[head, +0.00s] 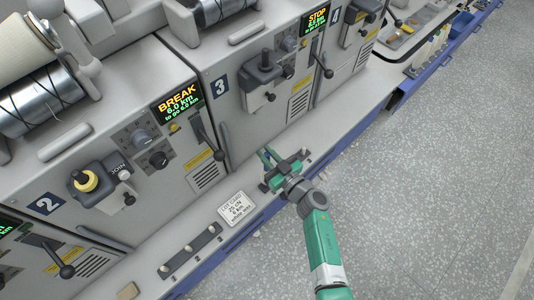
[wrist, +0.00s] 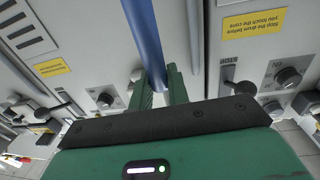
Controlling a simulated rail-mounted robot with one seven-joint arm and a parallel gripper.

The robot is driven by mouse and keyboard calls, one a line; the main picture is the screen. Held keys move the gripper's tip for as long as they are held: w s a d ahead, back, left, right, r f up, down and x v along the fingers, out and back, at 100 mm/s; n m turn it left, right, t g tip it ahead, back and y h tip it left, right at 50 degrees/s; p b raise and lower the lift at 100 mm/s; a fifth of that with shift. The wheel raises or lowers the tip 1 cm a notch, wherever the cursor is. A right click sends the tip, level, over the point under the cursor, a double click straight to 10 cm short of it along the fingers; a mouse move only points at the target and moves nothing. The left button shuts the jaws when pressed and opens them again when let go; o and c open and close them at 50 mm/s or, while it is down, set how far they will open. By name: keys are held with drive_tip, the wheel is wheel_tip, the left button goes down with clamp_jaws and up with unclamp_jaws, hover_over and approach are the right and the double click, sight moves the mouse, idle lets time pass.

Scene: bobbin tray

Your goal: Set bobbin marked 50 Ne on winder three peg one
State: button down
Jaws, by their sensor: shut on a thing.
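My gripper (head: 267,156) is over the ledge in front of winder three, close to its lower front. In the wrist view, its green fingers (wrist: 160,88) are shut on a slim blue thing (wrist: 146,35) that sticks out beyond them. I cannot tell whether this is the bobbin marked 50 Ne, as no marking on it is readable. Winder three (head: 238,100) carries a blue number 3 plate (head: 220,86). I cannot make out its peg one; my gripper and arm cover part of the ledge there.
Winder two (head: 100,150) stands to the left, its display (head: 178,102) reading BREAK. A dark strip with several light studs (head: 190,250) and a lot card (head: 237,208) lie on the ledge (head: 150,262). Levers (head: 325,68) jut from the fronts. The floor (head: 430,190) is clear at right.

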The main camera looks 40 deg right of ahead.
drive_tip(key=shift+f+b, duration=0.3)
drive_tip(key=shift+f, duration=0.2)
drive_tip(key=c, duration=1.6)
unclamp_jaws()
drive_tip(key=shift+s+r+p, duration=0.2)
drive_tip(key=shift+s+p, duration=0.35)
drive_tip(key=shift+p, duration=0.1)
drive_tip(key=s, duration=0.1)
drive_tip(key=s+p, duration=0.2)
drive_tip(key=shift+s+a, duration=0.15)
drive_tip(key=shift+a, duration=0.1)
drive_tip(key=s+p, duration=0.1)
drive_tip(key=s, duration=0.1)
drive_tip(key=s+p, duration=0.1)
drive_tip(key=s, duration=0.1)
drive_tip(key=s+p, duration=0.1)
drive_tip(key=s, duration=0.1)
drive_tip(key=shift+s+a+f+p, duration=0.15)
drive_tip(key=shift+s+a+p, duration=0.1)
drive_tip(key=shift+a+p, duration=0.15)
